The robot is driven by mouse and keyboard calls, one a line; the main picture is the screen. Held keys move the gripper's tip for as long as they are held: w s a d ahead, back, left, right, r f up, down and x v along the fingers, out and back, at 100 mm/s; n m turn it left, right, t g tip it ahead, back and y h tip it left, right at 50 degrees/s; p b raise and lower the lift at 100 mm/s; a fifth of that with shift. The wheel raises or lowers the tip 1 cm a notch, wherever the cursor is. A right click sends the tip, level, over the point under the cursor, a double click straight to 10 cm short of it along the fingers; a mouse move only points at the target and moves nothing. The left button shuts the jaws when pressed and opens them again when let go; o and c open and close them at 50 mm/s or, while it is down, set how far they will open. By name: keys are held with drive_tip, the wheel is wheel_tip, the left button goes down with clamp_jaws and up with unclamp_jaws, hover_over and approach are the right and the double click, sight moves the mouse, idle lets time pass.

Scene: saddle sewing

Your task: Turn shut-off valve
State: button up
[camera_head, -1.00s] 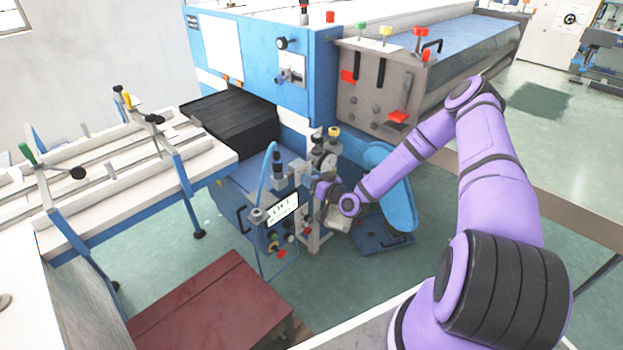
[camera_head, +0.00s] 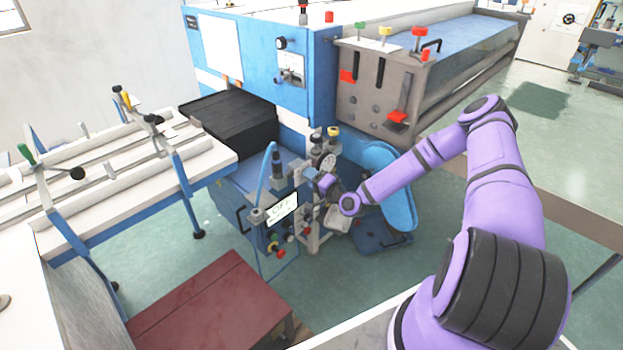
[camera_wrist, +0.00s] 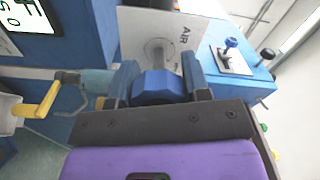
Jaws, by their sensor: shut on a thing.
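The shut-off valve's blue knob (camera_wrist: 157,88) sits in front of a pale plate (camera_wrist: 143,30) marked "AIR" in the wrist view. My gripper (camera_wrist: 158,82) has one finger on each side of the knob and is shut on it. The knob's stem shows behind it, against a round dial marking on the plate. In the head view my gripper (camera_head: 314,178) is at the valve panel on the front of the blue machine. The knob is too small and covered to make out there.
An "OFF" sign (camera_head: 283,207) stands left of my gripper. A yellow handle (camera_wrist: 42,100) and another blue knob (camera_wrist: 231,42) flank the valve. A blue curved guard (camera_head: 393,185) is close on the right. A dark red table (camera_head: 210,305) stands in front.

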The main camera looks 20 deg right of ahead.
drive_tip(key=shift+f+m, duration=0.1)
drive_tip(key=shift+m, duration=1.6)
drive_tip(key=o, duration=0.9)
drive_tip(key=v, duration=1.1)
